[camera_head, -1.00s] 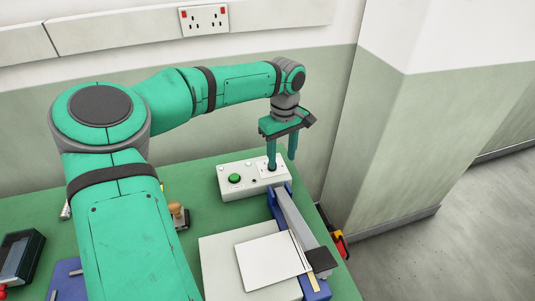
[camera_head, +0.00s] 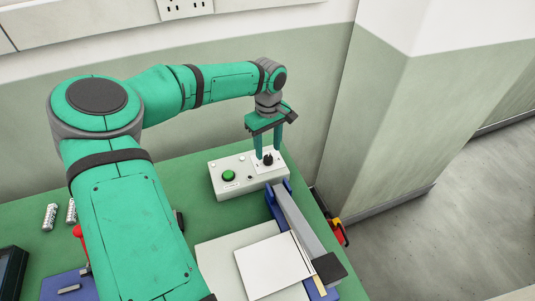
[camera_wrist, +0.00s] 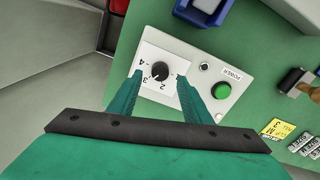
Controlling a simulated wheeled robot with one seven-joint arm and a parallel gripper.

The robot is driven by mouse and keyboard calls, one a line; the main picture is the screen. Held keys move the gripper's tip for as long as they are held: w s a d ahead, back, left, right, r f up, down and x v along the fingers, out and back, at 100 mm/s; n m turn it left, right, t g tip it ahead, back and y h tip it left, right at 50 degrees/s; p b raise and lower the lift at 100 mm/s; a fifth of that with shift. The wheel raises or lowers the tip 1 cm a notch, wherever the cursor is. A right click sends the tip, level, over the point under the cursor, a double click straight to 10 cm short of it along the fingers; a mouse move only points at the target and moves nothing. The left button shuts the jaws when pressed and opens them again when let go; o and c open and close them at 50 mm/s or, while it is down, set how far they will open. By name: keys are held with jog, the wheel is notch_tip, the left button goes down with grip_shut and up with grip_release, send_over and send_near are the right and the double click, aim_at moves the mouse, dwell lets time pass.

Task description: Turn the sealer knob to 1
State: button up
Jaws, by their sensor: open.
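The sealer knob (camera_head: 268,160) is black and round, on a white dial plate on the right part of a white control box (camera_head: 218,189). In the wrist view the knob (camera_wrist: 160,71) has a pale pointer mark toward its lower left, roughly between the printed 3 and 2. A 4 is also readable; the 1 is not clear, close to the right finger. My gripper (camera_head: 269,152) is open above the box. In the wrist view its fingertips (camera_wrist: 159,75) stand on either side of the knob, with gaps; I see no contact.
A green button (camera_head: 228,176) sits left of the knob on the box. The blue and grey sealer (camera_head: 305,228) stands just in front of the box. A white sheet (camera_head: 272,265) lies beside it. A wall corner rises at the right.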

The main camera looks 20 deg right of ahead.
aim_at(268, 157)
jog(key=shift+f, duration=1.9)
jog(key=shift+c, duration=0.4)
jog(key=c, duration=1)
